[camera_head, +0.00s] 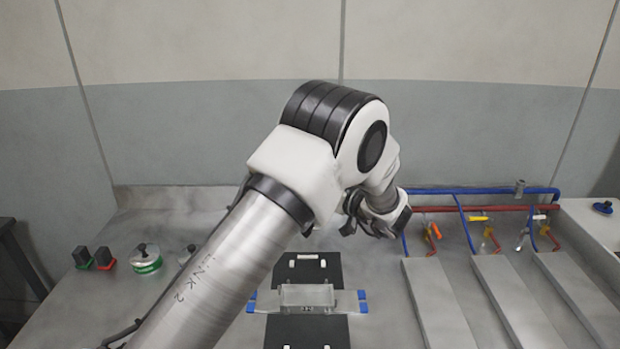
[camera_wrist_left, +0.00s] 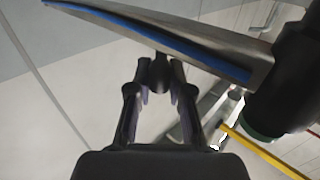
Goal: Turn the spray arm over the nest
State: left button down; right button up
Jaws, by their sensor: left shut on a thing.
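The nest (camera_head: 307,297) is a pale block with blue-tipped side strips on a black plate (camera_head: 307,270) in the head view. My left gripper (camera_head: 378,228) is behind and to the right of it, partly hidden by my own arm. In the left wrist view my left gripper (camera_wrist_left: 159,92) is shut on a dark knob (camera_wrist_left: 160,70). A grey bar with a blue stripe (camera_wrist_left: 180,36) runs just beyond the knob; it looks like the spray arm. I cannot tell how they join. In the head view my arm hides the spray arm. My right gripper is not in view.
Blue (camera_head: 485,190) and red pipes (camera_head: 480,208) run along the back right, with coloured valve levers and several sloped grey panels (camera_head: 445,305) below. At left are a green-ringed can (camera_head: 146,260) and black blocks with red and green bases (camera_head: 92,258).

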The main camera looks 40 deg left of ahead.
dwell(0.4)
pick_arm(q)
jog(key=c, duration=1.1)
grip_release()
jog(key=shift+w, duration=0.15)
jog(key=shift+o, duration=0.2)
jog(key=shift+w+f, duration=0.1)
jog(key=shift+w, duration=0.05)
jog(key=s+d, duration=0.1)
jog(key=d, duration=0.6)
jog(key=shift+d, duration=0.2)
